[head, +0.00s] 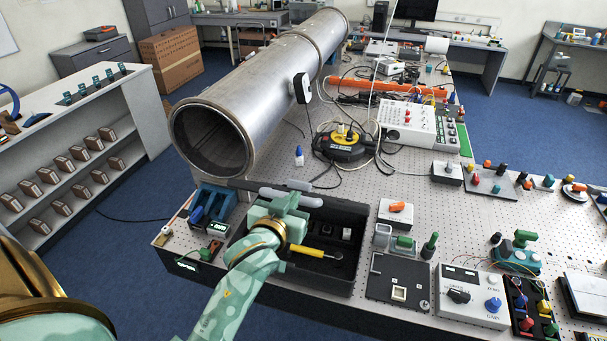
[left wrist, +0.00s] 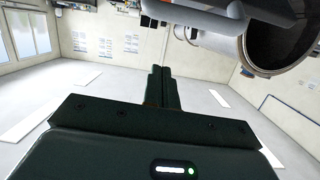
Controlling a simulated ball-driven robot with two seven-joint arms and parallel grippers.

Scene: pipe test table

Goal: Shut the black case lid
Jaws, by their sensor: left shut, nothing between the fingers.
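The black case (head: 322,278) stands open near the front edge of the perforated table. A yellow-and-black tool (head: 312,252) lies inside it. A dark panel, apparently the raised lid (head: 345,211), runs along the back of the case, partly hidden by my left gripper. My left gripper (head: 316,195) is above the back left of the case, with its grey fingers pointing right. In the left wrist view its fingers (left wrist: 160,72) are together and hold nothing. I cannot tell whether they touch the lid. My right gripper is not in view.
A large metal pipe (head: 262,82) lies behind the case. A black-and-yellow round device (head: 342,142) sits behind it, and a small bottle (head: 299,156) stands nearby. Blue parts (head: 209,203) are at the left. A black panel (head: 398,278) and a grey control box (head: 472,296) lie right.

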